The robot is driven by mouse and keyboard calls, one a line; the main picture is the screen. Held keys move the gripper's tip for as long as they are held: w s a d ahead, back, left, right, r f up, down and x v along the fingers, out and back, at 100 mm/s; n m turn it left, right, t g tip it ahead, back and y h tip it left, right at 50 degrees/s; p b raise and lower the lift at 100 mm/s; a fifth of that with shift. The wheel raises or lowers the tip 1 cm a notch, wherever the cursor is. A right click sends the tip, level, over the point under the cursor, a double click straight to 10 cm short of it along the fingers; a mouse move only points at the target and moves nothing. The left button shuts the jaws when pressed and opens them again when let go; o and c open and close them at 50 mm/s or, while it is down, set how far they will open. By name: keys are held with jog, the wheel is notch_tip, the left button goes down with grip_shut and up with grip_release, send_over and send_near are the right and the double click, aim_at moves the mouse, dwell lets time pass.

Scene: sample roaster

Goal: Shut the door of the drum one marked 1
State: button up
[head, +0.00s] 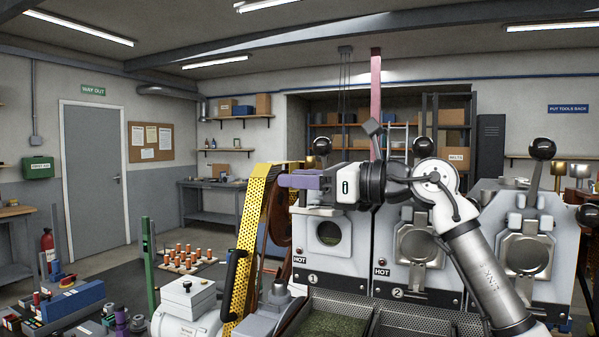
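Drum one (345,262) is the white-fronted unit with the plate marked 1 (313,278). Its round front opening (329,233) is uncovered, and dark green shows inside. I cannot clearly make out its door; a grey metal part (318,211) sits just above the opening, partly behind my arm. My gripper (284,180) is above and slightly left of the opening, with purple fingers pointing left. It appears apart from the drum front. The fingers are seen side-on, so their gap does not show. Nothing is visibly held.
Drum two (418,245) and a third drum (525,254) to the right have round metal doors over their fronts. Black ball-topped levers (542,149) rise above the drums. Metal trays (410,324) lie below. A yellow perforated guard (248,240) stands close at left.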

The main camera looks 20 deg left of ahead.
jog(key=shift+a, duration=0.25)
grip_shut()
jog(key=shift+d+f, duration=0.1)
jog(key=shift+f, duration=0.05)
